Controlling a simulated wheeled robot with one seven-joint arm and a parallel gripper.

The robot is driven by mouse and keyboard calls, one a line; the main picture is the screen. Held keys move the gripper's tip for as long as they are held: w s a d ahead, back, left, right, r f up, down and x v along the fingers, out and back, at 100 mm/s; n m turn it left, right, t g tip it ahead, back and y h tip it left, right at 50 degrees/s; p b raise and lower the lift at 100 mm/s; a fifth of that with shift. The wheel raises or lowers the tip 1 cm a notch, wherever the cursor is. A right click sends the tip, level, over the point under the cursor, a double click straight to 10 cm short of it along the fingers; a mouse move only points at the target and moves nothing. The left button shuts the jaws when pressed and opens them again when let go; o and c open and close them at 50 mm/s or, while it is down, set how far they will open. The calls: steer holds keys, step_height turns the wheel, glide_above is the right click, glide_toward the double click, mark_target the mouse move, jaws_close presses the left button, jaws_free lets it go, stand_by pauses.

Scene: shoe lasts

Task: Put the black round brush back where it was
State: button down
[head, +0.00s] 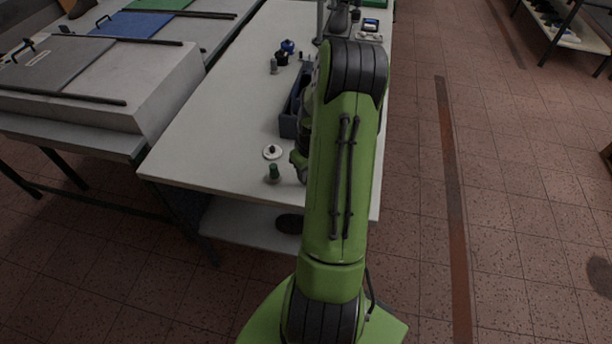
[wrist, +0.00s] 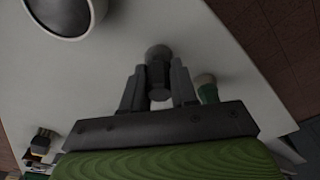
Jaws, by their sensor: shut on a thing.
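In the wrist view my gripper (wrist: 158,82) is shut on a dark round piece with a greyer rounded end (wrist: 158,54), which looks like the black round brush. It sits between the two fingers over the pale table top; whether it touches the table I cannot tell. A green piece with a pale top (wrist: 207,88) stands just right of the fingers. In the head view my arm hides the brush and most of the gripper; only a green part shows at the arm's left edge. A green piece (head: 273,174) stands there near the table's front.
A white disc with a black centre (head: 272,152) lies on the table (head: 215,130). A dark blue-grey tray (head: 289,122) is partly behind my arm. Black (head: 281,58) and blue (head: 288,46) round things stand farther back. The table's left part is clear. A dark white-rimmed round thing (wrist: 66,12) shows in the wrist view.

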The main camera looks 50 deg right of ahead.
steer(key=shift+d+f, duration=0.1)
steer(key=shift+f, duration=0.75)
steer(key=c, duration=0.9)
jaws_free()
steer(key=shift+f, duration=0.1)
steer(key=shift+o, duration=0.2)
